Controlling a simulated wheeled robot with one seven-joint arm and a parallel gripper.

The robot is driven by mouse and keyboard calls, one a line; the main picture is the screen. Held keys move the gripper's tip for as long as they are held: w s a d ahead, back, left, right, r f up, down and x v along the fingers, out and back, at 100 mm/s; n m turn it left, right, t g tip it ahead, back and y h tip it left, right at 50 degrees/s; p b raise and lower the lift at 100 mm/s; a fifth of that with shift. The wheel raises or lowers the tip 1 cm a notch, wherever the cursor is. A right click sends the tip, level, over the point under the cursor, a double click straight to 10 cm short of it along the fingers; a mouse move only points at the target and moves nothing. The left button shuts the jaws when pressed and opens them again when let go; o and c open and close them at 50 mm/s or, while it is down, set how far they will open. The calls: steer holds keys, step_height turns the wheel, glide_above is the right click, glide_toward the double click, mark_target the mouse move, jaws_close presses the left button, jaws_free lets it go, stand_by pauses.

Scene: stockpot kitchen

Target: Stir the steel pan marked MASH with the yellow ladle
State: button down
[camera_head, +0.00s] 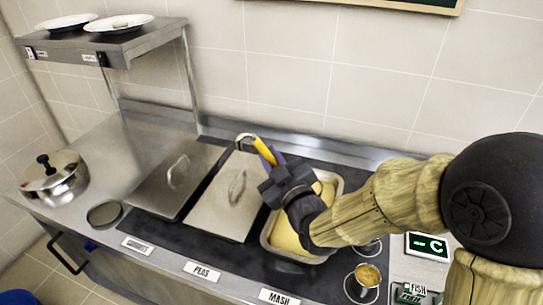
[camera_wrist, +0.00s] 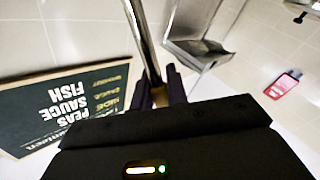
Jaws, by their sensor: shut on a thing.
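The steel pan marked MASH (camera_head: 265,243) is uncovered on the counter, with pale yellow mash (camera_head: 288,237) in it. Its label (camera_head: 279,297) is on the counter front. My gripper (camera_head: 271,166) is over the pan's back left part, shut on the yellow ladle (camera_head: 262,149). The ladle's yellow handle and hooked steel end stick up past the fingers. In the wrist view, a steel shaft (camera_wrist: 143,40) runs up from between my fingers (camera_wrist: 160,92). My gripper and arm hide the ladle's bowl, so I cannot tell whether it touches the mash.
The PEAS pan (camera_head: 214,219) and the pan left of it (camera_head: 160,191) have handled steel lids on. A lidded pot (camera_head: 56,185) stands far left, below a shelf with plates (camera_head: 117,25). A small cup (camera_head: 366,277) and a scale (camera_head: 428,246) are at the right front.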

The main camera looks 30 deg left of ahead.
steer(key=w+d+r+m+t+h+p, duration=0.1)
steer(key=w+d+m+p, duration=1)
steer(key=w+m+p, duration=0.7)
steer(key=w+d+f+m+b, duration=0.3)
steer(key=w+d+f+m, duration=0.2)
steer(key=f, duration=0.3)
steer(key=shift+w+f+m+h, duration=0.35)
steer(key=shift+f+m+h, duration=0.05)
stand_by(1.1)
steer(key=shift+d, duration=0.2)
steer(key=shift+f, duration=0.1)
stand_by(1.4)
